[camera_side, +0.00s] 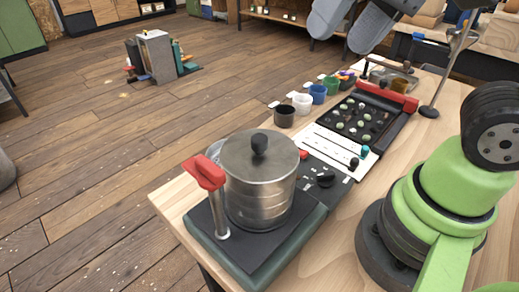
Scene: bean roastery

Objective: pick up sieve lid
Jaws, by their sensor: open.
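The sieve lid (278,162) is a round grey metal lid with a black knob (259,143) on top. It sits flat on a metal pot (258,207) that stands on a dark green-edged base at the near end of the table. My gripper (343,35) shows at the top edge as two grey fingers spread apart, with nothing seen between them. It is well above and to the right of the lid in the picture, not touching it. The upper part of the gripper is cut off by the frame.
A red-topped metal post (208,178) stands close at the pot's left. Behind the pot are a control panel with knobs, a black tray (360,117) and several small cups (302,104). A thin metal stand (446,70) rises at the right. Space above the lid looks clear.

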